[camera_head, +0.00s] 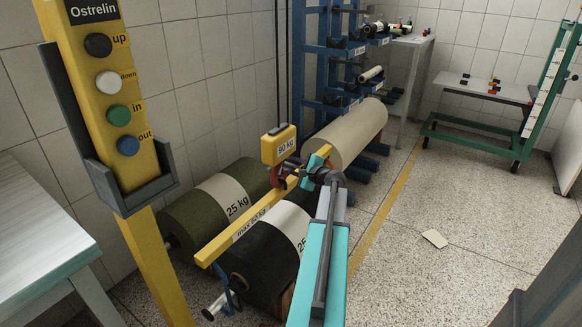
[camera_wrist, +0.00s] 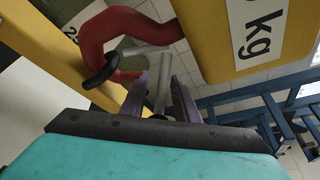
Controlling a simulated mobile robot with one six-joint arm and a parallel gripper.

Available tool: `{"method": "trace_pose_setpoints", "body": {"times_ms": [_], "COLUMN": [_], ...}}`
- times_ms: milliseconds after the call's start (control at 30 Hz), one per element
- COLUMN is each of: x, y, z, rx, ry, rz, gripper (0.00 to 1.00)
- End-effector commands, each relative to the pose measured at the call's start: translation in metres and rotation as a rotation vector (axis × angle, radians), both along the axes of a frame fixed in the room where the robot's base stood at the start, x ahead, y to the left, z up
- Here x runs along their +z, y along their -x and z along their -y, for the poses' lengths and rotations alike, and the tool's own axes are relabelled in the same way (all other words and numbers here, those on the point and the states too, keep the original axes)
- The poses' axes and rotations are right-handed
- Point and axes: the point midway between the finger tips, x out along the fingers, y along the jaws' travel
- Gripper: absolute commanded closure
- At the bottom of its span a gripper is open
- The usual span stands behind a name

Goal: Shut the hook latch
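The red hook (camera_wrist: 106,38) hangs under a yellow hoist block (camera_head: 279,145), and a black ring (camera_wrist: 101,70) sits around its lower curve. In the wrist view a light grey metal piece, seemingly the latch (camera_wrist: 146,50), starts beside the hook's curve and reaches down between my fingers. My gripper (camera_wrist: 161,85) has its two purple-grey fingers apart, one on each side of the grey piece. Whether a finger touches it is unclear. In the head view my gripper (camera_head: 322,170) is at the hook (camera_head: 278,176), and the latch is too small to make out.
A yellow beam (camera_head: 236,226) runs below the hook above several rolls, including a green one (camera_head: 188,226) and a black one (camera_head: 253,262). A yellow button pendant (camera_head: 116,112) stands at the left. A blue rack (camera_head: 318,60) stands behind.

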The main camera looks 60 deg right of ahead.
Motion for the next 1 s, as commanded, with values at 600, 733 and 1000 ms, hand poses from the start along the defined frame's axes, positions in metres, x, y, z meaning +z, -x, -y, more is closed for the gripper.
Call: {"method": "trace_pose_setpoints", "body": {"times_ms": [600, 733, 1000], "x": [0.000, -0.001, 0.000], "y": [0.001, -0.001, -0.020], "z": [0.001, -0.001, -0.014], "rx": [-0.002, 0.001, 0.030], "ry": [0.000, 0.006, 0.066], "rz": [0.000, -0.001, 0.001], "gripper": [1.00, 1.00, 1.00]}}
